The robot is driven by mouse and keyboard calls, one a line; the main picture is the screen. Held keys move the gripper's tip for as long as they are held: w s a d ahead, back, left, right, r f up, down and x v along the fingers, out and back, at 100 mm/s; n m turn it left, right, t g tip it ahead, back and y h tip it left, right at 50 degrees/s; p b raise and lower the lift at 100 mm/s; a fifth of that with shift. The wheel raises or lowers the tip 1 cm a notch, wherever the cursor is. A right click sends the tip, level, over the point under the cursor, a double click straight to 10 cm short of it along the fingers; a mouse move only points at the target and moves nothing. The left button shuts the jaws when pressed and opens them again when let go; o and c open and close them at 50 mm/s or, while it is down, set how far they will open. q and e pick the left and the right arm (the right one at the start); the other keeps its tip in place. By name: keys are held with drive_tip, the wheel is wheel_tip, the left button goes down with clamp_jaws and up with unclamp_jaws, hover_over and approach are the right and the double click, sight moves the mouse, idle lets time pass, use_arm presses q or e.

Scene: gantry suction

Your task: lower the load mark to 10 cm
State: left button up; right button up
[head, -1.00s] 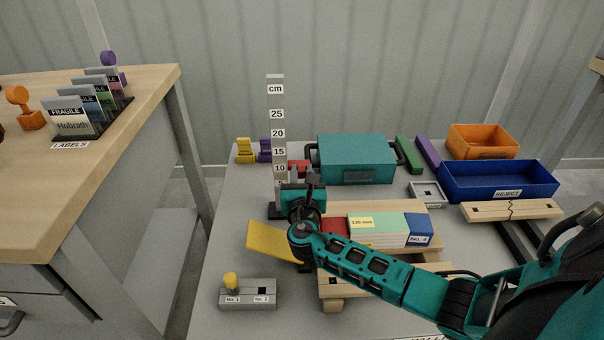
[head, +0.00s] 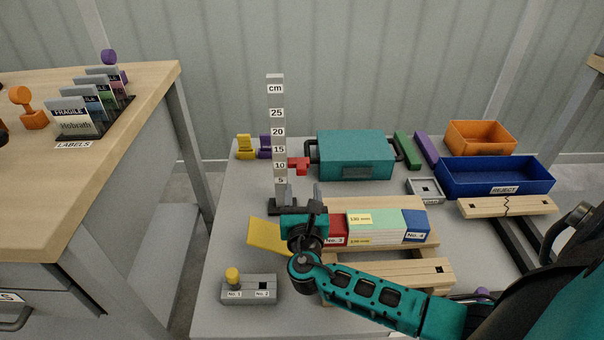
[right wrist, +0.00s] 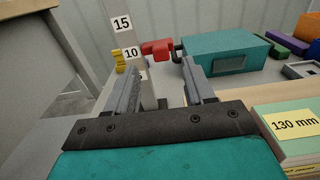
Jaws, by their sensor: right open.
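The grey scale post (head: 278,130) stands upright on the grey table, with cm labels from 5 to 25. The red load mark (head: 299,165) is just right of the post, level with the 10 label. In the right wrist view the red mark (right wrist: 156,48) is beyond the fingers, near the 10 label; whether it touches the post is unclear. My right gripper (head: 303,193) is open and empty, in front of the post and below the mark. Its fingers (right wrist: 160,82) point toward the post's lower part. My left gripper is not in view.
A teal box (head: 355,155) stands right of the mark. A wooden pallet (head: 385,268) with red, green and blue blocks is beside my right arm. A blue REJECT bin (head: 495,178) is at right.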

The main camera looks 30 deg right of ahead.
drive_tip(key=v, duration=0.5)
drive_tip(key=shift+s+a+p, duration=0.1)
drive_tip(key=shift+s+p, duration=0.05)
drive_tip(key=shift+p, duration=0.15)
